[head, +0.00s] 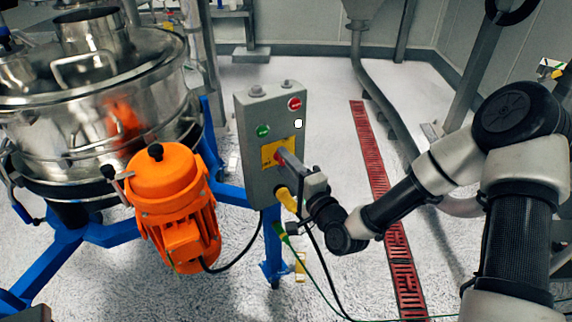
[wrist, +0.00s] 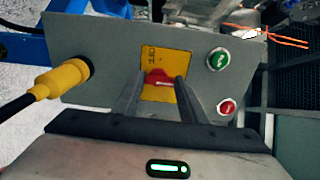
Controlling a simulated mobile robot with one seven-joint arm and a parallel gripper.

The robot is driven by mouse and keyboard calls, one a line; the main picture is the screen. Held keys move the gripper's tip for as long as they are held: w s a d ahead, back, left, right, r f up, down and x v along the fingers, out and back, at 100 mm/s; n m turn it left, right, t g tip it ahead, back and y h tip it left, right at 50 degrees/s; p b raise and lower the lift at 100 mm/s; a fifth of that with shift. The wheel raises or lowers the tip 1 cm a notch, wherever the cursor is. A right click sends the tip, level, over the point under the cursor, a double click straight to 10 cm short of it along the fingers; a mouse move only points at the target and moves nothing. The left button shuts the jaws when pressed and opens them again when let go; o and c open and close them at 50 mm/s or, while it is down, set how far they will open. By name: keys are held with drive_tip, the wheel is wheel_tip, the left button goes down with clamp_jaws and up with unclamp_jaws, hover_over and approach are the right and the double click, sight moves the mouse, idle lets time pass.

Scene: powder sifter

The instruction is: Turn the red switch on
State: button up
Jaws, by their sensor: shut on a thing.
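The red switch (wrist: 156,77) is a rotary knob on a yellow plate (wrist: 154,60) on the grey control box. In the wrist view it sits between the two fingers of my gripper (wrist: 158,84), which is shut on it. In the head view the grey control box (head: 251,110) stands upright in the middle, and my gripper (head: 283,157) reaches it from the right at the yellow plate (head: 268,153). The fingers largely hide the switch there. The knob's exact angle is hard to tell.
A green button (head: 263,131) and a red button (head: 294,104) sit above the switch. A yellow plug (head: 286,199) with a black cable is below it. The orange motor (head: 172,195) and steel sifter (head: 95,100) stand to the left. Floor on the right is open around a red grate (head: 375,165).

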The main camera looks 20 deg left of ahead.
drive_tip(key=o, duration=1.1)
drive_tip(key=shift+c, duration=0.2)
drive_tip(key=p+v, duration=0.6)
drive_tip(key=v, duration=1.1)
drive_tip(key=shift+s, duration=0.25)
drive_tip(key=shift+d, duration=0.1)
